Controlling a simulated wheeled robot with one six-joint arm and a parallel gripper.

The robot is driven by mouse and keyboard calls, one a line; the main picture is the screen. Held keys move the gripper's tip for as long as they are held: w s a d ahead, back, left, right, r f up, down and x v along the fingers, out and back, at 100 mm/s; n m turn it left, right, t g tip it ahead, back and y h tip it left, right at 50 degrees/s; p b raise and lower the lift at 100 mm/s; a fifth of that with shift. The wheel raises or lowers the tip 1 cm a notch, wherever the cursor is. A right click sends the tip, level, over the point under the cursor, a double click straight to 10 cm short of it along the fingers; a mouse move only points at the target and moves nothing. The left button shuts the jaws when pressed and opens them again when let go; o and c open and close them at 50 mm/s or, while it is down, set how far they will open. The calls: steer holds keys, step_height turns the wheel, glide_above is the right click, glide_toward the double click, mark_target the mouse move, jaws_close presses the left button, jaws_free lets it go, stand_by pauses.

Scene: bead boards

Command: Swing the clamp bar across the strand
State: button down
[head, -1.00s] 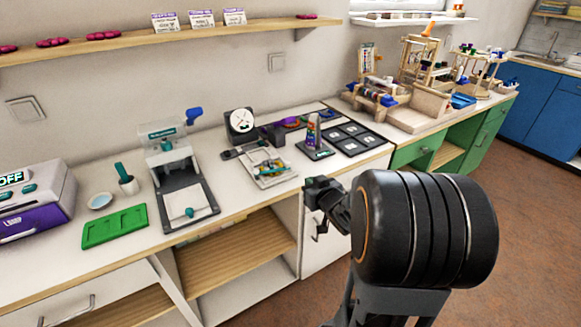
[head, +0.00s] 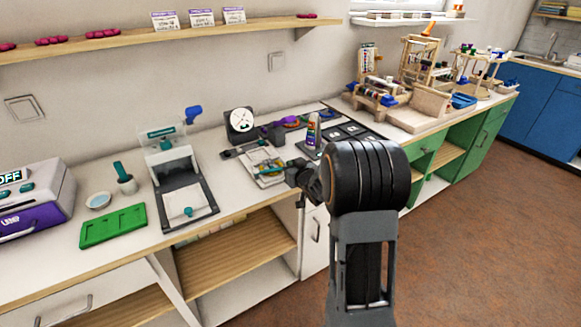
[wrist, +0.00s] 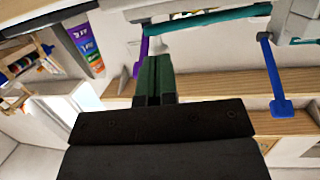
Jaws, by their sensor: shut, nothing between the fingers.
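My gripper (head: 296,172) hangs at the front edge of the worktop, in front of the paper tray, apart from everything on it. In the wrist view its dark green fingers (wrist: 154,80) are together with nothing between them. Wooden bead frames (head: 376,92) with blue parts and small beads stand at the far right of the worktop. I cannot pick out the clamp bar or the strand for certain; they are too small or hidden. The wrist view shows a teal bar (wrist: 215,20), a purple upright (wrist: 140,45) and a blue lever (wrist: 275,85).
A paper tray (head: 270,181) and a colourful tube (head: 312,130) stand behind my gripper. A round dial (head: 240,120), a clear-topped press (head: 185,195), a green tray (head: 112,227) and a purple machine (head: 35,205) stand to the left. Floor (head: 460,240) is free at right.

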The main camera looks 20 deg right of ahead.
steer(key=shift+w+f, duration=0.1)
steer(key=shift+w, duration=0.2)
steer(key=shift+w+d+f, duration=0.1)
steer(key=shift+w, duration=0.25)
steer(key=w, duration=0.1)
steer(key=w+b, duration=0.1)
steer(key=shift+w+d, duration=0.3)
steer(key=shift+d, duration=0.05)
steer(key=shift+r, duration=0.2)
steer(key=shift+s+r, duration=0.1)
